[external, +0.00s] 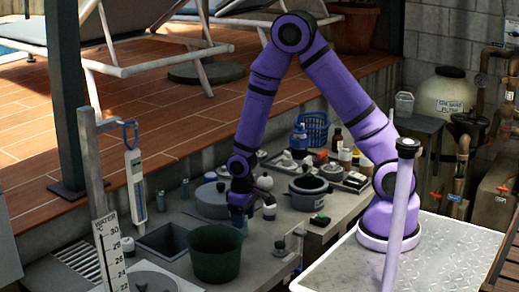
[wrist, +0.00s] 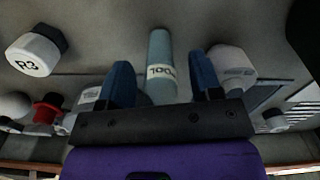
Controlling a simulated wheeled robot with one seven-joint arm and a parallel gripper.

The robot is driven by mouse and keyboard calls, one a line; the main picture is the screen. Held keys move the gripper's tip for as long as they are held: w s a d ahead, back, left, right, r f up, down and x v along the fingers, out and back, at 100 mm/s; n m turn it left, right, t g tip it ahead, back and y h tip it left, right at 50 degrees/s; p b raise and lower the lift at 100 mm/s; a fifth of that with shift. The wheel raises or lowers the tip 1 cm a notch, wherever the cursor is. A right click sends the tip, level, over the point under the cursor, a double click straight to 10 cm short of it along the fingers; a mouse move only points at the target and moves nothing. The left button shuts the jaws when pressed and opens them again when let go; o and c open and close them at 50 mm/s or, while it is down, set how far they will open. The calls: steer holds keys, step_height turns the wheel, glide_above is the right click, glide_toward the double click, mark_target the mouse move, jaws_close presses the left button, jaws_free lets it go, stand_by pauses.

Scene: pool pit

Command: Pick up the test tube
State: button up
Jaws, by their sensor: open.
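The test tube (wrist: 160,48) is a grey-teal cylinder with a white, dark-lettered label. In the wrist view it lies in the gap between the two blue fingers of my gripper (wrist: 162,72), with clear space on both sides. My gripper is open and holds nothing. In the external view my gripper (external: 240,208) points down close over the counter, behind the green bucket. Whether the fingers reach down around the tube or stay above it, I cannot tell.
A dark green bucket (external: 216,254) stands just in front of my gripper. A grey pot (external: 308,192) stands to the right. A white bottle (wrist: 228,66) is close beside the right finger, and a white cap marked R3 (wrist: 34,54) is at left. A square basin (external: 163,241) opens at left.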

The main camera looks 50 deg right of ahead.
steer(key=shift+f, duration=0.7)
steer(key=c, duration=1)
steer(key=shift+r, duration=0.15)
